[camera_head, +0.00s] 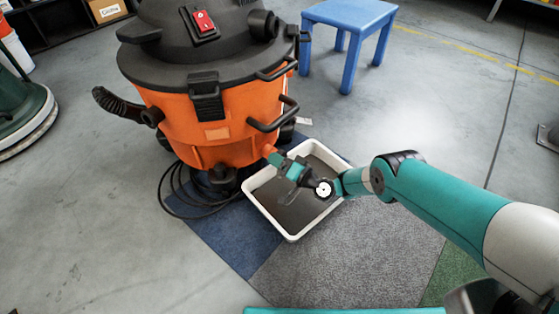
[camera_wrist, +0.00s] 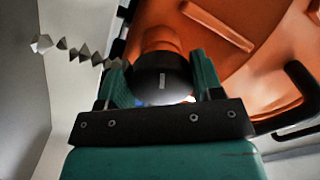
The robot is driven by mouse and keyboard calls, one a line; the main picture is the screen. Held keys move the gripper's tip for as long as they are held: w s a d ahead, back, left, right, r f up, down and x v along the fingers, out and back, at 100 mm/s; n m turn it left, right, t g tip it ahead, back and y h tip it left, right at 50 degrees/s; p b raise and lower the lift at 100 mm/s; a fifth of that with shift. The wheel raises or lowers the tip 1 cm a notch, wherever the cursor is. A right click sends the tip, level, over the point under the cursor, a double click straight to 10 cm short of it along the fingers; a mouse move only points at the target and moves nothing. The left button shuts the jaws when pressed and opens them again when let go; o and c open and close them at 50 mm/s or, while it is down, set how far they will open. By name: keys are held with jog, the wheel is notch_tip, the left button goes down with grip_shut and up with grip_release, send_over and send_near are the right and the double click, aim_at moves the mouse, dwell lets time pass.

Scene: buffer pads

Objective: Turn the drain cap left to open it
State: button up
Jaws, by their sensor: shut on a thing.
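The drain cap (camera_wrist: 162,78) is a round dark cap with a short pale mark on its face, on an orange spout low on the vacuum. My gripper (camera_wrist: 162,84) is shut on the cap, with one teal finger on each side of it in the wrist view. In the head view my gripper (camera_head: 281,163) reaches the lower right side of the orange vacuum (camera_head: 225,130), where the cap itself is hidden behind the fingers. The pale mark looks upright in the wrist view.
A white tray (camera_head: 257,207) with dark contents lies under my gripper on carpet tiles (camera_head: 330,260). A black cable (camera_head: 172,205) loops left of it. A black handle (camera_wrist: 302,95) is at right in the wrist view. A blue stool (camera_head: 350,15) stands behind.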

jog(key=shift+d, duration=0.1)
jog(key=o, duration=0.9)
jog(key=shift+o, duration=0.2)
jog(key=p+v, duration=0.4)
jog(key=v, duration=0.3)
jog(key=shift+s+p, duration=0.15)
jog(key=shift+p, duration=0.2)
jog(key=shift+d, duration=0.15)
